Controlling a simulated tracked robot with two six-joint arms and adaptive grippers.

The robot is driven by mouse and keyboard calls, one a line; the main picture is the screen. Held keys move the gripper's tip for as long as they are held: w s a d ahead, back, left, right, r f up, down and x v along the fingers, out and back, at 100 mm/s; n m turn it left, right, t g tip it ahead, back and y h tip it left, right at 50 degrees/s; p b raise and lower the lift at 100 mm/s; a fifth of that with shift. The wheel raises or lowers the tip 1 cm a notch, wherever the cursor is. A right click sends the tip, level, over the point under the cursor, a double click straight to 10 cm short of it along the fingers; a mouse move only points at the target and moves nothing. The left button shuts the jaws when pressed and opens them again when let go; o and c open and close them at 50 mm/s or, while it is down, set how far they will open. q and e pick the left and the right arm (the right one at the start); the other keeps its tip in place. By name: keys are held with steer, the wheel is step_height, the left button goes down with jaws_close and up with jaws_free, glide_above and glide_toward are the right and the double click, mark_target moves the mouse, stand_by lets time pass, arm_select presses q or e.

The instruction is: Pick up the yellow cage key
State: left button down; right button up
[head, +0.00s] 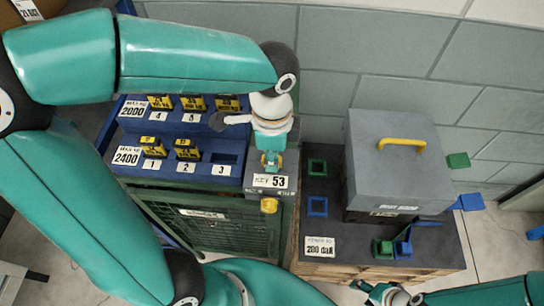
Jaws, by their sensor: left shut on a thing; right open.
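My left gripper (271,158) reaches down over the grey block with the "KEY 53" label (270,181). Its fingers are shut on the yellow cage key (265,160), of which only a small yellow bit shows between the fingertips. The fingers hide the rest, and I cannot tell whether the key still touches the block. My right gripper (385,296) is open at the bottom edge, right of centre, in front of the dark bench and far from the key.
A dark green mesh cage (205,225) stands below the blue racks, with a yellow fitting (268,205) at its upper right. Yellow labelled pieces (187,148) sit in the racks. Right, a grey box with a yellow handle (401,143) stands on the dark bench (335,270).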

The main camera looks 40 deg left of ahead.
arm_select(q)
step_height(320, 180, up, 20)
steer(key=p, duration=0.1)
steer(key=shift+f, duration=0.15)
stand_by(0.7)
